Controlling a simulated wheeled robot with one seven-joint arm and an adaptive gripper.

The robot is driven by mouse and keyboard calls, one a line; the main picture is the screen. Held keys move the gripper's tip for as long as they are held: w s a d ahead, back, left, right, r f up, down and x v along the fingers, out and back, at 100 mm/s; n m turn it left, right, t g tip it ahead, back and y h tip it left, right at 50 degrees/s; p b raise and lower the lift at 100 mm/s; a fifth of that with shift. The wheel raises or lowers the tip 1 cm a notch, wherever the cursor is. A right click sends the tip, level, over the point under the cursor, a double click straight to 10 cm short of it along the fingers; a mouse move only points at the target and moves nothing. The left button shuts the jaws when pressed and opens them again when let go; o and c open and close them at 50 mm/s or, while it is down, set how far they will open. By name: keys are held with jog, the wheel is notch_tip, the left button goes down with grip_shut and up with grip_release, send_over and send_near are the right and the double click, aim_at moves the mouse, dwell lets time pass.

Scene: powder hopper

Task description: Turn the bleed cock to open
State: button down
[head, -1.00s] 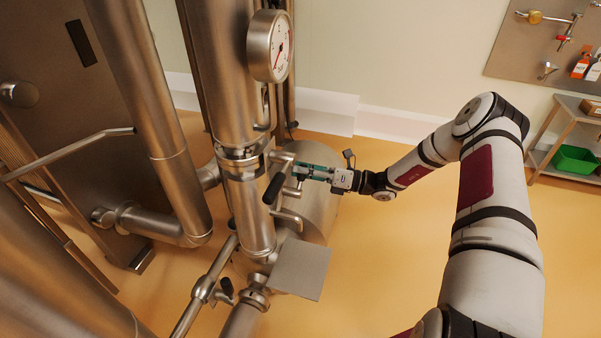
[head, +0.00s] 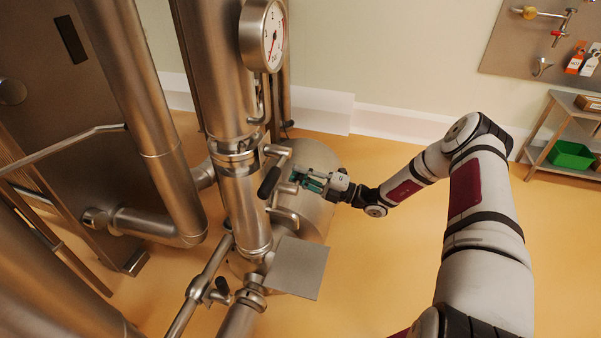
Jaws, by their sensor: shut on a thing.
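The bleed cock (head: 287,188) is a small steel fitting on the side of the upright steel pipe (head: 243,205), in the middle of the head view. My gripper (head: 297,181), with teal fingers, reaches in from the right and is shut on it. The fingers cover most of the cock's handle, so its exact angle is hard to tell. A steel lever with a black grip (head: 269,182) hangs just left of my fingertips, close to them.
A round gauge (head: 263,36) sits above on the pipe. A curved steel handle (head: 286,218) and a flat grey plate (head: 297,268) are below my gripper. A steel drum (head: 318,212) stands behind. Open floor lies right; a shelf with a green bin (head: 571,155) is far right.

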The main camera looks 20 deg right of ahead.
jog(key=shift+s+f+m+h, duration=0.15)
jog(key=shift+f+m+h, duration=0.15)
jog(key=shift+f+m, duration=0.45)
jog(key=shift+r, duration=0.1)
jog(key=c, duration=1.5)
grip_release()
jog(key=shift+o, duration=0.2)
jog(key=shift+r, duration=0.15)
jog(key=shift+s+d, duration=0.1)
jog(key=shift+d, duration=0.15)
jog(key=v, duration=1.1)
jog(key=shift+f, duration=0.35)
jog(key=shift+s+d, duration=0.1)
